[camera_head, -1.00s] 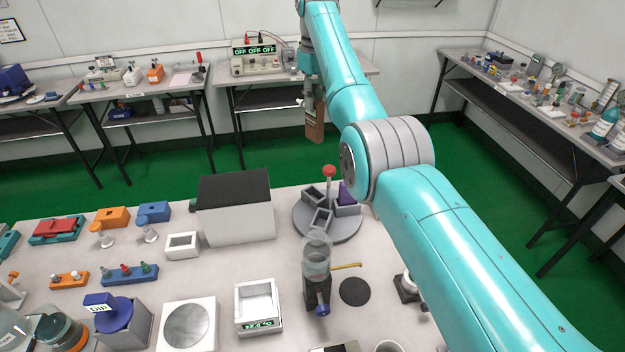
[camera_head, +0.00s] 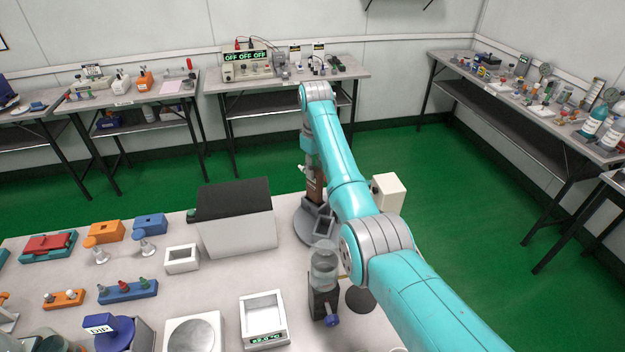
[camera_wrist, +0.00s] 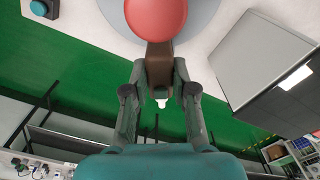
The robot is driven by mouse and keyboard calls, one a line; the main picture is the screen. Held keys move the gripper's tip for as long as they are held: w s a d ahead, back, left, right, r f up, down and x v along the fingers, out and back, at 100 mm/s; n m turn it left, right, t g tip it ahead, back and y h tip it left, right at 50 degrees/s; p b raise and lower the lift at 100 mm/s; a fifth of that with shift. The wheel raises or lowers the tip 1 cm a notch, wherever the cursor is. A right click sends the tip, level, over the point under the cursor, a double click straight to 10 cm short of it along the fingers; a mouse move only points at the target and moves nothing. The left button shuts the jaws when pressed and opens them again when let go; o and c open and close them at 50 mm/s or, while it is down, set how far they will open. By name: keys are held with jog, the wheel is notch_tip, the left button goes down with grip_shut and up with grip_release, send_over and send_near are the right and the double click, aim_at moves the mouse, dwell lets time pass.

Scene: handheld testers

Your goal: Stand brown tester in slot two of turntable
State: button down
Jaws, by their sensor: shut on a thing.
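The brown tester (camera_head: 315,188) is in my gripper (camera_head: 309,172), held upright over the back of the grey turntable (camera_head: 303,231). In the wrist view my gripper (camera_wrist: 160,84) is shut on the brown tester (camera_wrist: 159,62), with a finger on each side.
A white box with a dark top (camera_head: 236,222) stands just left of the turntable. A clear glass vessel on a dark stand (camera_head: 324,272) is in front of it. A cream box (camera_head: 388,190) is behind my arm. Green floor lies beyond the bench.

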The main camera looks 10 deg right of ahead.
aim_at(315, 180)
jog(key=shift+f, duration=2.2)
jog(key=c, duration=0.9)
grip_release()
jog(key=shift+f, duration=0.1)
jog(key=shift+c, duration=0.2)
notch_tip(315, 180, up, 12)
jog(key=shift+r, duration=0.15)
